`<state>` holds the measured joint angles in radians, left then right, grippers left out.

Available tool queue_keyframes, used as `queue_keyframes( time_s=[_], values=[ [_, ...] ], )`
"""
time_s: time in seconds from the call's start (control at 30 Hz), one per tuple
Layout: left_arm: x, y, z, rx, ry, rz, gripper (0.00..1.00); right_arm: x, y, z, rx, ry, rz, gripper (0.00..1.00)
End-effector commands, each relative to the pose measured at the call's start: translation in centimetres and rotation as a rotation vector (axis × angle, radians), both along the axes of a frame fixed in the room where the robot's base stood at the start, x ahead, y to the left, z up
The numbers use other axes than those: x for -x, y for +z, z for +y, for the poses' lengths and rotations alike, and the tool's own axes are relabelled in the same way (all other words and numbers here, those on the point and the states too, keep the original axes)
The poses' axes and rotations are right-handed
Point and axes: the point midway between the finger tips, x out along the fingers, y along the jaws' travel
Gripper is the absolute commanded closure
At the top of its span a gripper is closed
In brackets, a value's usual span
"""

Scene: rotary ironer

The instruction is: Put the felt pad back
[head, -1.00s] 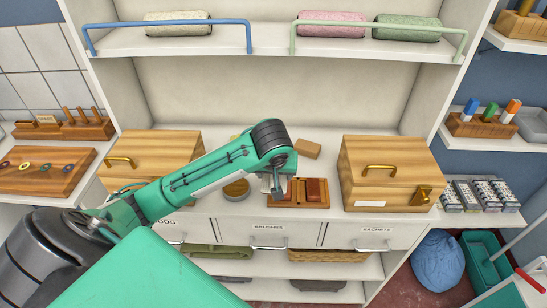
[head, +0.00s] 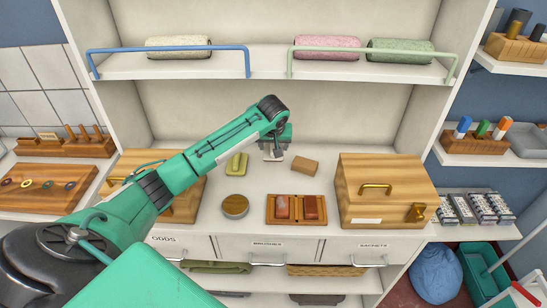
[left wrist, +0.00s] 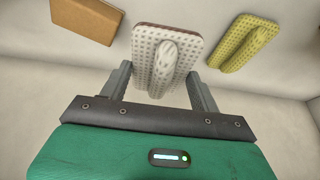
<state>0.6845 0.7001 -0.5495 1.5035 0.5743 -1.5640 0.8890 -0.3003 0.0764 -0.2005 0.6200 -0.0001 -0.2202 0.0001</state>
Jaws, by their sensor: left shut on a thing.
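My left gripper (head: 273,157) is shut on a pale dotted pad (left wrist: 158,48). In the left wrist view the pad has a raised rounded grip and a reddish-brown edge, and the fingers (left wrist: 160,78) sit at its two sides. In the head view it is small under the gripper, over the back of the counter, and I cannot tell whether it touches. A yellow-green dotted pad (head: 237,164) of like shape lies left of it and shows in the left wrist view (left wrist: 243,43). My right gripper is out of view.
A brown block (head: 305,166) lies close right of the gripper, and a round tin (head: 235,206) stands left of the tray. Wooden boxes flank the counter, left (head: 187,206) and right (head: 385,185). A shelf (head: 270,63) with rolled towels is above.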

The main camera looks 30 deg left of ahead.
Motion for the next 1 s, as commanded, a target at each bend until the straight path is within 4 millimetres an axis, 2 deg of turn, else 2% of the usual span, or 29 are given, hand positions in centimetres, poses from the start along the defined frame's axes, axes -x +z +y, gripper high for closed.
queue_keyframes(
  time_s=[0.1, 0.27, 0.47, 0.57, 0.97, 1.0],
  values=[
    [0.1, -1.9, 0.0, -0.001, -0.001, 0.004, 0.55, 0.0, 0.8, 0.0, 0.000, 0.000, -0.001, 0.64],
    [0.0, -3.3, 0.0, 0.000, -0.001, 0.002, 0.55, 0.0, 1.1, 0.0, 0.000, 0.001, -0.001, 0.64],
    [0.1, -6.1, -0.1, 0.000, -0.001, 0.002, 0.55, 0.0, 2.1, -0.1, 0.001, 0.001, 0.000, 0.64],
    [-0.2, -6.6, 0.1, 0.000, -0.001, 0.000, 0.55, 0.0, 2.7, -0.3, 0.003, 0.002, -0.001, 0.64],
    [-0.2, -7.3, 0.1, 0.000, -0.001, 0.000, 0.55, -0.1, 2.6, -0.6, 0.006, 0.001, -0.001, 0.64],
    [-0.3, -7.4, 0.2, 0.000, -0.001, 0.000, 0.33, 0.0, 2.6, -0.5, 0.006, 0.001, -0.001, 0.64]
  ],
)
